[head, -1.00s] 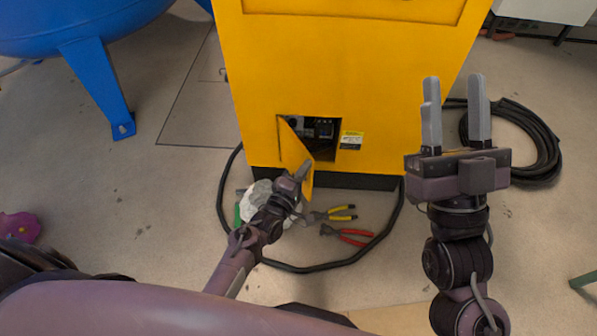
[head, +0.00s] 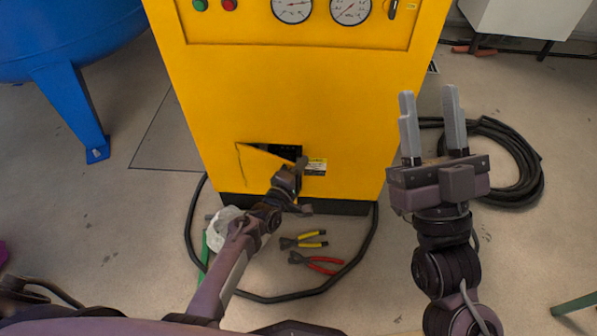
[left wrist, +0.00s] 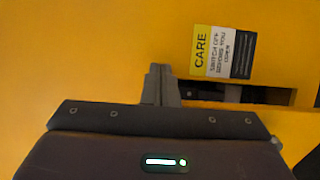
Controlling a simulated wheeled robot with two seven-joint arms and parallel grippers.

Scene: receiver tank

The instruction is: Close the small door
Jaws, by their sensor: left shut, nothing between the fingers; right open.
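The small door (head: 262,172) is a yellow panel low on the front of the yellow cabinet (head: 290,90). It is hinged at its left side and stands partly open. A dark gap of the opening (head: 288,149) shows above it in the head view, and a dark slot (left wrist: 240,93) shows in the left wrist view. My left gripper (head: 301,163) is shut and empty at the door's free right side; I cannot tell whether it touches. Its fingers (left wrist: 160,85) also show in the wrist view. My right gripper (head: 431,97) is open and empty, right of the cabinet.
A yellow warning label (head: 315,166) is right of the opening. Yellow-handled pliers (head: 305,240), red-handled pliers (head: 316,262), a white cloth (head: 222,226) and a black hose (head: 275,298) lie on the floor. A blue tank (head: 60,40) stands left, a coiled hose (head: 525,180) right.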

